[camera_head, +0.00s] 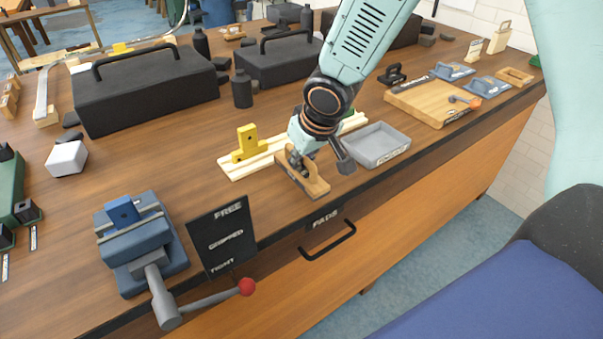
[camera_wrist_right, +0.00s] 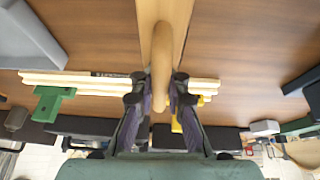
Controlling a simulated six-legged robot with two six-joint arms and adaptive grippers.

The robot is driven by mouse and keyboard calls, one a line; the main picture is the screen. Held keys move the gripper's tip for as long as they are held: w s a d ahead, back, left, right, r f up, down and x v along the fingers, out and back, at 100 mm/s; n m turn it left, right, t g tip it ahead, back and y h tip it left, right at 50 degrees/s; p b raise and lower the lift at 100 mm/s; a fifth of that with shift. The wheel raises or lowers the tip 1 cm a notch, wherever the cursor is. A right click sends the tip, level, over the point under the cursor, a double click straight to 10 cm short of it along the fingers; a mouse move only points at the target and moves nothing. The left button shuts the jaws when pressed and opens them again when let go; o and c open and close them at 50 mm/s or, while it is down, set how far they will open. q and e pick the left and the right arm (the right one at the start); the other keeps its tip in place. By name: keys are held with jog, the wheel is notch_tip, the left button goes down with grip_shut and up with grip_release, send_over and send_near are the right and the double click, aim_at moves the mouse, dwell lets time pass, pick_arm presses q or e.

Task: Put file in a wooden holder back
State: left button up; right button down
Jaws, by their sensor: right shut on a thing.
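My right gripper (camera_head: 300,163) points down at the front of the bench, shut on the handle of a flat light-wood tool (camera_head: 315,187). In the right wrist view the fingertips (camera_wrist_right: 158,92) close on both sides of its rounded wooden handle (camera_wrist_right: 161,65). The tool is close above or on the bench top; I cannot tell which. A wooden board (camera_head: 418,104) at the right bears a dark long tool (camera_head: 413,83) and an orange-handled tool (camera_head: 466,101). I cannot clearly identify a file or its holder. My left gripper is not in view.
Pale rails (camera_head: 235,169) with a yellow block (camera_head: 249,143) lie behind the gripper. A grey tray (camera_head: 374,146) stands just right. A blue vise (camera_head: 137,240) and a dark sign (camera_head: 222,237) are at the left front. Black toolboxes (camera_head: 150,92) stand behind. Bench top between is clear.

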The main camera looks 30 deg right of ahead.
notch_tip(320, 180, down, 2)
jog(key=shift+f+b, duration=0.25)
jog(key=shift+b, duration=0.5)
jog(key=shift+s+d+f, duration=0.1)
jog(key=shift+s+d, duration=0.05)
jog(key=shift+d, duration=0.05)
jog(key=shift+s+d, duration=0.15)
jog(key=shift+d, duration=0.05)
jog(key=shift+w+a, duration=0.2)
jog(key=shift+a, duration=0.1)
jog(key=c, duration=1.9)
grip_release()
jog(key=shift+w+a+f, duration=0.1)
jog(key=o, duration=0.6)
jog(key=shift+s+d, duration=0.3)
jog(key=shift+c, duration=0.2)
jog(key=shift+w+a, duration=0.2)
jog(key=shift+a, duration=0.05)
jog(key=p+v, duration=0.3)
jog(key=v, duration=0.8)
jog(key=shift+d+r, duration=0.15)
jog(key=shift+r, duration=0.25)
jog(key=shift+s+r+p, duration=0.25)
jog(key=shift+r+p, duration=0.05)
jog(key=shift+p, duration=0.05)
